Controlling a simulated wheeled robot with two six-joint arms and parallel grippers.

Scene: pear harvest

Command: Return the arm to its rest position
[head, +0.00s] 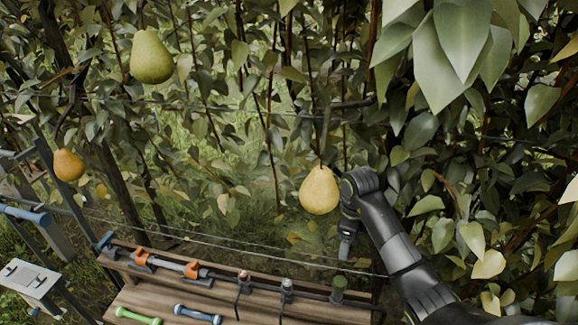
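My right arm comes in from the lower right. Its dark wrist bends beside a yellow pear (319,191), and the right gripper end (346,250) points downward below and right of that pear. The gripper is small and dark here, so I cannot tell if its fingers are open or shut. The pear looks as if it hangs from the branch above. I cannot tell whether the arm touches it. A green pear (151,57) hangs at the upper left. An orange-yellow pear (68,165) hangs at the far left. My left gripper is not in view.
A wooden bench (165,300) stands at the lower left, with an orange-and-grey tool (165,262), a green-handled item (138,315) and a blue-handled item (197,315) on it. Thin wires cross the view. Dense leaves (460,40) crowd the right side near my arm.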

